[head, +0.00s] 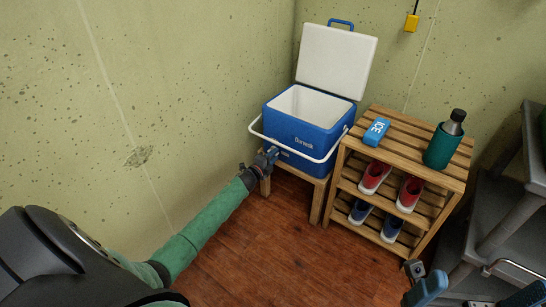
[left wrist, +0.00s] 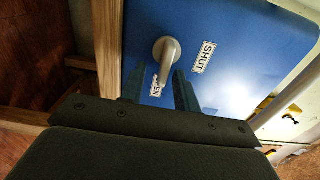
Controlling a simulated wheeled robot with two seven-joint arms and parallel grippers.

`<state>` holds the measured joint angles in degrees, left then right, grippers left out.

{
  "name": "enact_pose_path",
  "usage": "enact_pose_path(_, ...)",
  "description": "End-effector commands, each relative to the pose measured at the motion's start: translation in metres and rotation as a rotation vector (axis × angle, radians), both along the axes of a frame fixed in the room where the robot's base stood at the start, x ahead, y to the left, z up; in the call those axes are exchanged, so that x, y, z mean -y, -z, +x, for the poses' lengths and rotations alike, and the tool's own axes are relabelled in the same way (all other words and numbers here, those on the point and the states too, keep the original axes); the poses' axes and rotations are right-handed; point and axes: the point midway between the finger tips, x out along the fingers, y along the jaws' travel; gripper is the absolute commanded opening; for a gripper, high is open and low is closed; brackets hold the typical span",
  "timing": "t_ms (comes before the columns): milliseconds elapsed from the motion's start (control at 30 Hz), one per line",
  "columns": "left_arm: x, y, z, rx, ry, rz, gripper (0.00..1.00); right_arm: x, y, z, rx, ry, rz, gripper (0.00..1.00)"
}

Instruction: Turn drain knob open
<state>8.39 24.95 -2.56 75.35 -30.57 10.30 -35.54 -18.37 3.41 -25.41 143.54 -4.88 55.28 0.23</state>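The blue cooler (head: 292,135) stands on a low wooden stand with its white lid raised. In the left wrist view its blue side (left wrist: 245,45) carries a pale drain knob (left wrist: 165,50) with a short lever. The lever points towards a partly covered OPEN label (left wrist: 155,88); a SHUT label (left wrist: 203,57) is to the right. My left gripper (head: 270,156) is at the cooler's lower side. In the left wrist view its open fingers (left wrist: 160,88) lie on either side of the lever; contact cannot be told. My right gripper (head: 428,288) shows only partly at the lower right.
A slatted wooden shelf (head: 395,144) beside the cooler holds a blue ice pack (head: 376,132), a green bottle (head: 443,145) and shoes (head: 375,177). The white cooler handle (head: 257,130) hangs near my left gripper. A grey cart (head: 510,205) stands at right. The front floor is clear.

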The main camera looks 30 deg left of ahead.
Motion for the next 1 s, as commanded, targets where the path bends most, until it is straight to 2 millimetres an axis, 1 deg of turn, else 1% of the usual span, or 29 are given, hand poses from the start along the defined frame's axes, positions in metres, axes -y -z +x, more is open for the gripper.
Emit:
enact_pose_path(267, -0.002, -0.002, 0.0, 0.001, -0.001, 0.0, 0.31, 0.0, 0.001, -0.001, -0.006, 0.0, 0.0, 0.97)
enact_pose_path(367, -0.002, -0.002, -0.004, 0.001, -0.002, 0.0, 0.31, 0.0, -0.001, 0.0, -0.003, 0.001, -0.001, 0.97)
enact_pose_path(467, -0.003, -0.002, -0.014, 0.001, -0.002, 0.0, 0.31, 0.0, -0.004, 0.0, 0.002, 0.004, -0.003, 0.97)
enact_pose_path(667, -0.004, -0.002, -0.041, 0.0, -0.001, 0.0, 0.31, 0.001, -0.009, 0.0, 0.009, 0.015, -0.009, 0.97)
enact_pose_path(800, -0.006, -0.002, -0.059, 0.0, -0.001, 0.0, 0.31, 0.002, -0.008, -0.001, 0.005, 0.022, -0.013, 0.97)
enact_pose_path(1000, -0.007, -0.001, -0.074, 0.001, -0.001, 0.0, 0.31, 0.004, -0.007, -0.002, -0.001, 0.031, -0.017, 0.97)
